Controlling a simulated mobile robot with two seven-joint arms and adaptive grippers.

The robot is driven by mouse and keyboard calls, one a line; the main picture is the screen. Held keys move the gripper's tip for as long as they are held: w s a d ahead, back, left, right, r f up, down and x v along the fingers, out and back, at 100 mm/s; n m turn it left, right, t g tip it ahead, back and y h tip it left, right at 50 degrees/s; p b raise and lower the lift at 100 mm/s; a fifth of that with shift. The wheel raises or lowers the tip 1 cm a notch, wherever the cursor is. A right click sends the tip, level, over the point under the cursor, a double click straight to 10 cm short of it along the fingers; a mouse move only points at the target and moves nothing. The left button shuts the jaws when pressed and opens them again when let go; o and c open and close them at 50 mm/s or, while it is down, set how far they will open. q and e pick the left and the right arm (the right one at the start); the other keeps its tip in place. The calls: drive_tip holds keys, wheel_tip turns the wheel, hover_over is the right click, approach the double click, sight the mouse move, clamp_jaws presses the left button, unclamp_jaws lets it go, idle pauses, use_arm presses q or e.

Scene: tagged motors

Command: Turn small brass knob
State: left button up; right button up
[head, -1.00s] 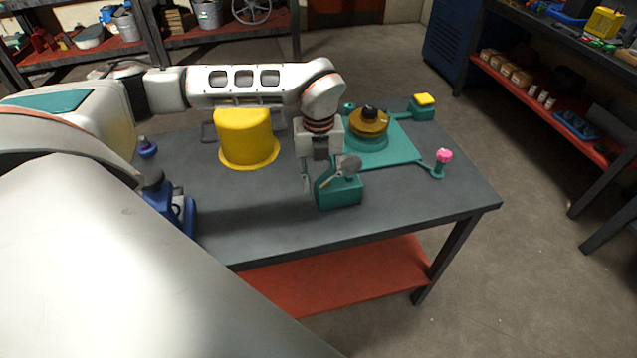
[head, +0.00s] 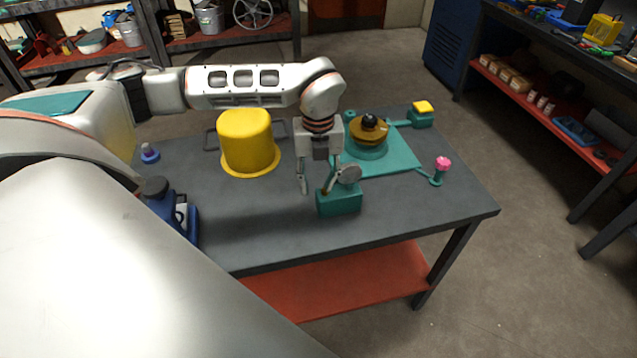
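My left gripper (head: 315,188) points down over the table, its two fingers apart with nothing seen between them. Its right finger is close to a teal box (head: 341,203) with a grey round disc (head: 351,174) above it. A small brownish spot shows at the box's upper left edge by that finger; I cannot tell if it is the small brass knob or if they touch. A larger brass disc (head: 366,136) with a black top knob (head: 370,121) sits on a teal base plate (head: 400,160) behind the gripper. My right gripper is not in view.
A yellow flanged cover (head: 247,142) stands left of the gripper. A pink knob (head: 442,164) and a yellow button (head: 423,107) are on teal mounts to the right. A blue device (head: 172,213) stands at the table's left. The table (head: 270,222) is clear in front.

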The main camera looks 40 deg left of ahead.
use_arm(q)
wheel_tip(320, 180, up, 3)
drive_tip(key=shift+f+p, duration=0.15)
drive_tip(key=shift+p, duration=0.45)
drive_tip(key=shift+r, duration=1.4)
